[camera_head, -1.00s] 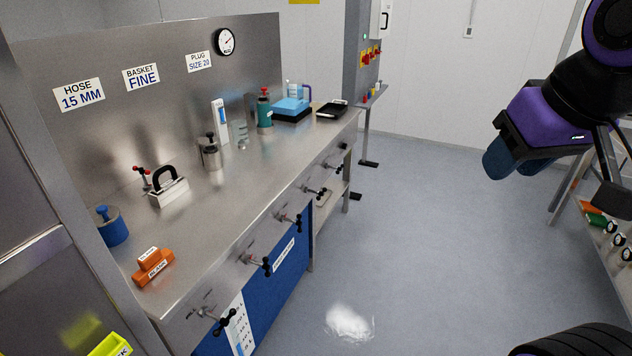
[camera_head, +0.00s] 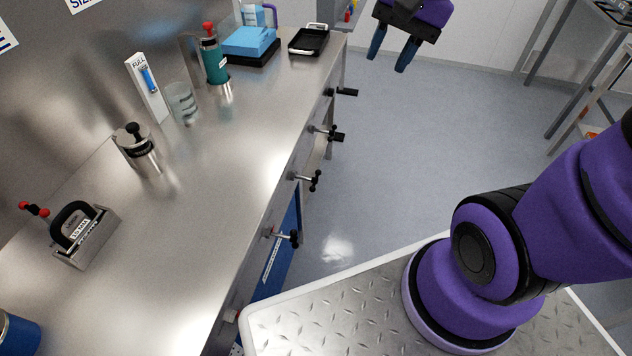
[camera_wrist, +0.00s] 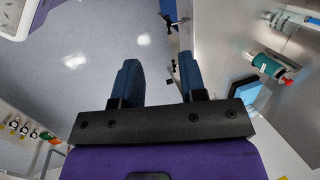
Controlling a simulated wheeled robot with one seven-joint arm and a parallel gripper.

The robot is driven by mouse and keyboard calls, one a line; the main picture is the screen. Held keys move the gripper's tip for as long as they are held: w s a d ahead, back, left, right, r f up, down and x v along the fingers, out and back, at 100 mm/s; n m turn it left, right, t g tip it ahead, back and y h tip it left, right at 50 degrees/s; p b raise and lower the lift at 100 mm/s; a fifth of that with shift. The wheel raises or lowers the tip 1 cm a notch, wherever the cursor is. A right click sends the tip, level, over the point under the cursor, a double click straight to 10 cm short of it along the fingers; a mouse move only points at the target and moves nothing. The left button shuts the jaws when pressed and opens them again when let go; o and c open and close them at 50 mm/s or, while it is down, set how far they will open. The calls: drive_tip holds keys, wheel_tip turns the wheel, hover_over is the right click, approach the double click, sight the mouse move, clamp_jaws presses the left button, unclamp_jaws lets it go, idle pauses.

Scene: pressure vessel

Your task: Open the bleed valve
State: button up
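Several black-handled valves stick out along the bench's front edge, among them a near one (camera_head: 290,237), a middle one (camera_head: 311,180) and a farther one (camera_head: 331,133). No readable label shows which is the bleed valve. In the wrist view, black handles (camera_wrist: 168,22) show beyond the fingers by the bench edge. My gripper (camera_head: 391,62) is open and empty, over the floor right of the bench's far end. Its two blue fingers also show apart in the wrist view (camera_wrist: 160,80), with nothing between them.
The steel bench (camera_head: 215,145) carries a teal cylinder with a red top (camera_head: 214,62), a glass beaker (camera_head: 182,103), a steel pot (camera_head: 137,148), a black-handled block (camera_head: 85,235) and a black tray (camera_head: 308,39). The floor (camera_head: 420,150) beside the bench is clear.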

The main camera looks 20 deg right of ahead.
sight(316, 179)
drive_tip(key=w+d+f+m+y, duration=0.1)
drive_tip(key=w+f+m+y, duration=0.4)
drive_tip(key=w+f+m, duration=0.55)
drive_tip(key=w+d+f+m+y, duration=0.1)
drive_tip(key=w+f+m+y, duration=0.5)
drive_tip(key=f, duration=0.7)
wheel_tip(316, 179, down, 27)
drive_tip(key=s+d+m+t+h, duration=0.2)
drive_tip(key=m+t, duration=0.7)
drive_tip(key=m, duration=1.1)
drive_tip(key=x, duration=1)
drive_tip(key=shift+w+a, duration=0.15)
drive_tip(key=shift+a, duration=0.1)
drive_tip(key=shift+f, duration=0.1)
clamp_jaws()
